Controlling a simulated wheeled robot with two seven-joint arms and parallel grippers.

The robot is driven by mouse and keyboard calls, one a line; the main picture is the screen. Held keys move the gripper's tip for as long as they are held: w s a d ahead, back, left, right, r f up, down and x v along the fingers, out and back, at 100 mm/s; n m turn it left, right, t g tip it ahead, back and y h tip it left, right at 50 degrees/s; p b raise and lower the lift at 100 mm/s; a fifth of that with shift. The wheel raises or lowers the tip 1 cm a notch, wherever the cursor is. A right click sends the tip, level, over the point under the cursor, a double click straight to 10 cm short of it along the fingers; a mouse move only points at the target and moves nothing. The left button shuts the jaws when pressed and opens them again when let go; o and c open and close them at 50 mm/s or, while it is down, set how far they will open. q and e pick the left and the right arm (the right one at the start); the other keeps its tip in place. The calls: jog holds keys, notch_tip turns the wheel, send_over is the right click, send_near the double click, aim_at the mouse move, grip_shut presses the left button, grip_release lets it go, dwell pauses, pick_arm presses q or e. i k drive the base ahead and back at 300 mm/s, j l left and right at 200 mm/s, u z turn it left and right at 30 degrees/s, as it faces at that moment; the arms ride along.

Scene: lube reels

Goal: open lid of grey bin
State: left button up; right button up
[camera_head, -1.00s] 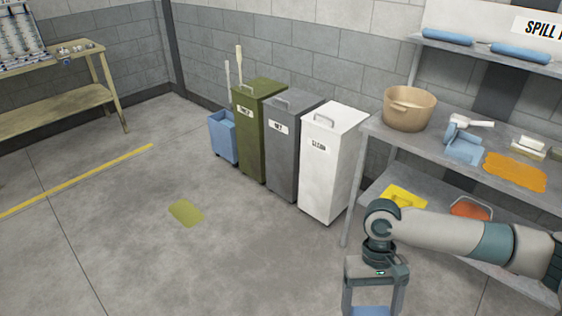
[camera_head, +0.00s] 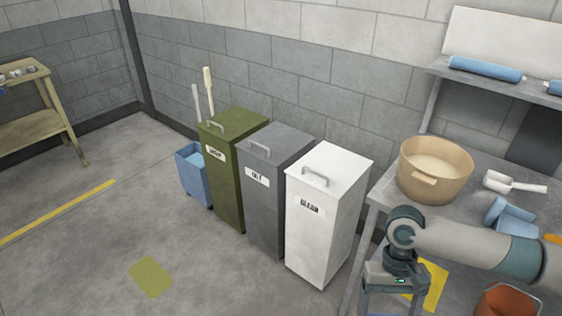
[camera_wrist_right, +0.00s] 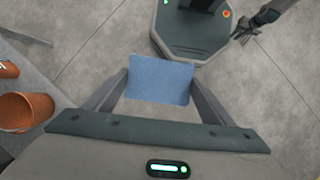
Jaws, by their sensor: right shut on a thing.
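The grey bin (camera_head: 262,215) stands between the green bin and the white bin in the head view. Its lid (camera_head: 282,142) is shut, with a bar handle (camera_head: 260,148) near the front edge and a white label on the front below. My right gripper (camera_wrist_right: 160,85) is shut on a flat blue pad (camera_wrist_right: 160,79) in the right wrist view. In the head view, the right arm is at the lower right, right of the bins, and its fingertips are cut off. A dark claw-like end, seemingly my left gripper (camera_wrist_right: 243,34), shows small in the right wrist view; its opening is unclear.
The green bin (camera_head: 222,185) and white bin (camera_head: 318,235) stand tight against the grey bin. A blue bucket (camera_head: 193,178) is at the left. The floor before the bins is free.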

aim_at(274, 144)
jog(key=i, duration=0.5)
jog(key=i+l+u, duration=0.1)
jog(key=i, duration=0.4)
